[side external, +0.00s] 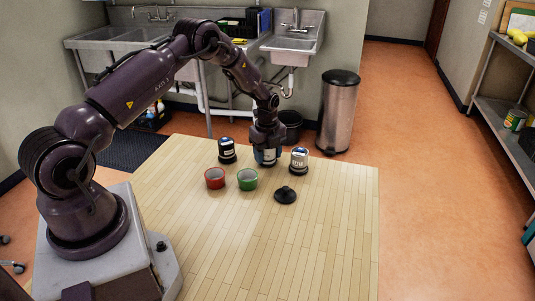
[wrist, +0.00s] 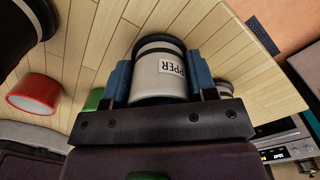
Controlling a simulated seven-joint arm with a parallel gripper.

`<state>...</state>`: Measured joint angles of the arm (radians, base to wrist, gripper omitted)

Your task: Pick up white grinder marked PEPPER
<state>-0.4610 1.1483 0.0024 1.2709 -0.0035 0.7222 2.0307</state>
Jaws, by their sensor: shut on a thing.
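In the side external view my gripper (side external: 267,151) points down at the far part of the wooden table, and the grinder is mostly hidden by the fingers. I cannot tell whether its base touches the table.
Dark-topped, labelled containers stand left (side external: 227,151) and right (side external: 299,161) of my gripper, close by. A red bowl (side external: 215,179), a green bowl (side external: 247,180) and a black knobbed object (side external: 285,195) lie nearer. The wooden table's (side external: 320,250) near right part is clear.

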